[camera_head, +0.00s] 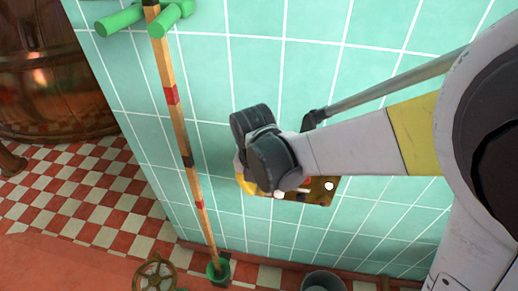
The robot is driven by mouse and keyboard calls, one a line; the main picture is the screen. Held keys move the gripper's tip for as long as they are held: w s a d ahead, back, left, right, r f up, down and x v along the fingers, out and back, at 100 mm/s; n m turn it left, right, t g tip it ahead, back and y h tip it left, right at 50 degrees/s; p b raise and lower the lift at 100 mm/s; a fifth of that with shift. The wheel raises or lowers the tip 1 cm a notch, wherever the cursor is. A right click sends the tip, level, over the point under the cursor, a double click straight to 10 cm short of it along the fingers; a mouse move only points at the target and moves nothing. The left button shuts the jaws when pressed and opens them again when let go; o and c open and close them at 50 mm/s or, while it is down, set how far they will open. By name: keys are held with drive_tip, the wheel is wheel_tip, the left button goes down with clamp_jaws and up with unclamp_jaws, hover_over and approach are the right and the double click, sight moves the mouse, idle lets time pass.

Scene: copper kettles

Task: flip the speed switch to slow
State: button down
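A brown, brass-looking panel (320,192) is on the green tiled wall, partly hidden behind my arm's dark wrist joints. Its right end and lower edge show, with small pale and red parts on them. I cannot tell which part is the speed switch or how it is set. My arm reaches in from the right and ends over the left part of the panel. A yellow part shows just below the wrist joints; I cannot tell what it belongs to. My gripper's fingers are hidden behind the wrist, so their state and any contact with the panel do not show.
A wooden pole (176,120) with red bands leans along the wall, its foot in a green holder (218,270). Green pegs (120,21) are at its top. A copper kettle (45,80) stands left. A valve wheel (155,276) and a grey bucket (323,282) are below.

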drive_tip(key=shift+w+f+t, duration=0.4)
drive_tip(key=shift+w+t, duration=0.05)
drive_tip(key=shift+t, duration=0.15)
drive_tip(key=shift+r, duration=0.1)
